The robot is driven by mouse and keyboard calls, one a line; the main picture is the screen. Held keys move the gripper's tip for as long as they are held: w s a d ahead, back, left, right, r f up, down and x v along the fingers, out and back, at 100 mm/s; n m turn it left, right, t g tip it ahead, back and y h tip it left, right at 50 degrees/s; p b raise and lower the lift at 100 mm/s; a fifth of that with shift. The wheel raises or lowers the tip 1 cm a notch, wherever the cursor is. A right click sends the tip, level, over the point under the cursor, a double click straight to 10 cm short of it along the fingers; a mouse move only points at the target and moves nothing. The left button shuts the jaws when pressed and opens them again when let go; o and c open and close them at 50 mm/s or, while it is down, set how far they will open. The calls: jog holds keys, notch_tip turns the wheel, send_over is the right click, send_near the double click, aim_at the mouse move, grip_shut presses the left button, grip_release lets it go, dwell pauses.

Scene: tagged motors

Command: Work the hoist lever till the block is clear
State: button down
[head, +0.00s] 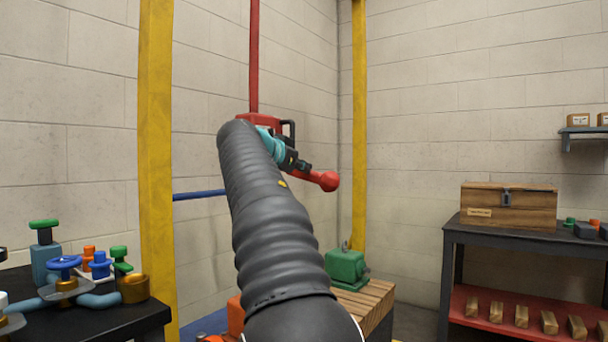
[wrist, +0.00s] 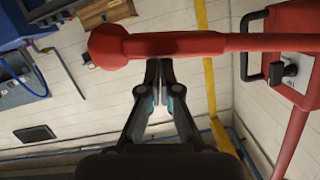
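The red hoist (head: 262,120) hangs on a red upright bar, partly behind my arm. Its red lever ends in a round knob (head: 328,181) and slopes down to the right. In the wrist view the lever (wrist: 180,45) runs across the top, with the hoist body (wrist: 293,65) at the right. My gripper (head: 302,165) is at the lever; in the wrist view its fingers (wrist: 160,62) are close together, tips at the lever's edge. Contact is unclear, and nothing shows between them. A green block-like motor (head: 345,266) sits on a wooden stand (head: 370,303). No hoist load is clearly visible.
Yellow posts (head: 155,150) (head: 359,130) stand either side of the hoist. A black bench (head: 150,313) with valves is at the left. A dark shelf table (head: 530,238) with a wooden chest (head: 508,205) is at the right. My arm hides the middle.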

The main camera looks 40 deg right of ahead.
jog(key=v, duration=0.7)
jog(key=shift+s+d, duration=0.1)
jog(key=shift+s, duration=0.05)
dwell(0.8)
jog(key=w+a+f+n+t+y, duration=0.1)
jog(key=w+f+n+y, duration=0.1)
jog(key=f+n, duration=0.25)
jog(key=w+a+f+n+y, duration=0.1)
jog(key=w+f+n, duration=0.2)
jog(key=f, duration=0.3)
jog(key=s+a+f+n+y, duration=0.35)
jog(key=a+f, duration=0.35)
jog(key=f, duration=0.4)
jog(key=s+a+f+n+g+y+p, duration=0.1)
jog(key=s+a+f+n+y+p, duration=0.4)
jog(key=s+a+f, duration=0.8)
jog(key=s+a+f+y+p, duration=0.1)
jog(key=s+a, duration=0.2)
jog(key=s, duration=0.4)
jog(key=s+a+f+y+p, duration=0.1)
jog(key=s+a+f+y, duration=0.1)
jog(key=s, duration=0.6)
jog(key=shift+a+n+t, duration=0.3)
jog(key=shift+a+n, duration=0.1)
jog(key=shift+a, duration=0.3)
